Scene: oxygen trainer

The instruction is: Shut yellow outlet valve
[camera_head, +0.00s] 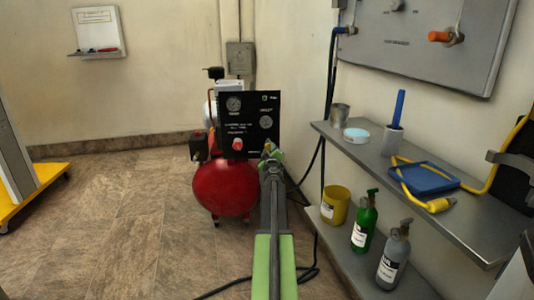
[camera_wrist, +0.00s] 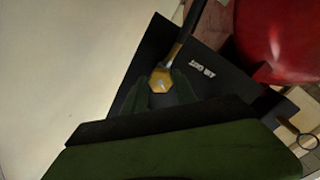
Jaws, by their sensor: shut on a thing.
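The yellow outlet valve (camera_wrist: 161,79) shows in the wrist view as a small yellow fitting on the black panel (camera_wrist: 150,60), beside the label "AIR OUT". My gripper (camera_wrist: 161,92) has its two green fingers on either side of the yellow valve and is shut on it. In the head view my gripper (camera_head: 270,153) is at the lower right corner of the black panel (camera_head: 249,108) of the red compressor (camera_head: 224,187). The valve is not clearly visible there. A dark hose or stem (camera_wrist: 185,32) runs up from the valve in the wrist view.
A metal shelf (camera_head: 460,205) at the right holds a blue tray (camera_head: 425,179), a cup and a yellow hose; bottles stand below. A black cable (camera_head: 300,278) lies on the floor. A red knob (camera_head: 238,144) sits on the panel. Floor left of the compressor is clear.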

